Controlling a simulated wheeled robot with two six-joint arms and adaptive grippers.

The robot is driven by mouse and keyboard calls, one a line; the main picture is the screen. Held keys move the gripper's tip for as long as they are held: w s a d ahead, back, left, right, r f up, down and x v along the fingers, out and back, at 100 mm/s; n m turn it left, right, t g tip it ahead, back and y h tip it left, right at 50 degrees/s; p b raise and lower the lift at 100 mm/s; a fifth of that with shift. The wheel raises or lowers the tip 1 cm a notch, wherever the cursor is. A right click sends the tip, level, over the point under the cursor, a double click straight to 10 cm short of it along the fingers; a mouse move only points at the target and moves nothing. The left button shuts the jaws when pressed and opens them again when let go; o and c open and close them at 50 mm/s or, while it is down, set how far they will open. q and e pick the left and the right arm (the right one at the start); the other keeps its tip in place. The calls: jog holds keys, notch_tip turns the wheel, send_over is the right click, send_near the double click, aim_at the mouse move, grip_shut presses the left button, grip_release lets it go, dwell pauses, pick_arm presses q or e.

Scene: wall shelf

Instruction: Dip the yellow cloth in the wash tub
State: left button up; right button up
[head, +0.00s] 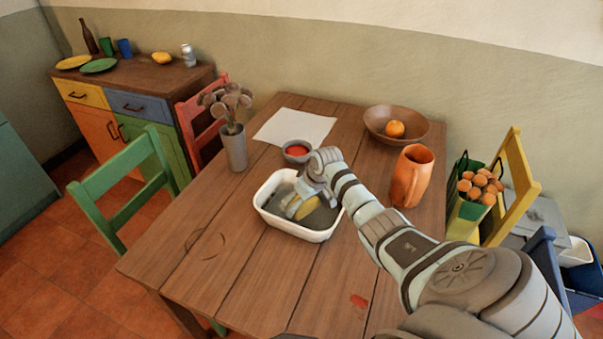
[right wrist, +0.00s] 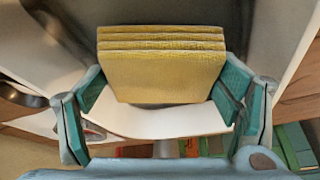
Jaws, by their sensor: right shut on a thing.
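The white wash tub (head: 284,227) stands on the wooden table and has a grey inside, which looks like water. My right gripper (head: 301,200) reaches down into the tub from the right and is shut on the yellow cloth (head: 306,209). In the right wrist view the folded yellow cloth (right wrist: 162,75) sits in several layers between the two fingers, with the tub's white wall (right wrist: 160,122) behind it. The cloth is inside the tub's outline; I cannot tell whether it touches the water. My left gripper is not in view.
Around the tub on the table (head: 250,285) are a vase of flowers (head: 233,150), a small red-filled bowl (head: 297,151), a white sheet (head: 295,127), an orange jug (head: 411,176) and a brown bowl (head: 375,122) with an orange fruit. The table's front left is clear.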

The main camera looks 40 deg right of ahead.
aim_at(302, 207)
jog(key=shift+f+b, duration=1)
jog(key=shift+f, duration=0.4)
dwell(1.1)
jog(key=shift+s+f, duration=0.1)
jog(key=shift+f, duration=0.05)
dwell(1.1)
jog(key=shift+a, duration=0.1)
notch_tip(302, 207, up, 13)
jog(key=p, duration=1.4)
dwell(0.5)
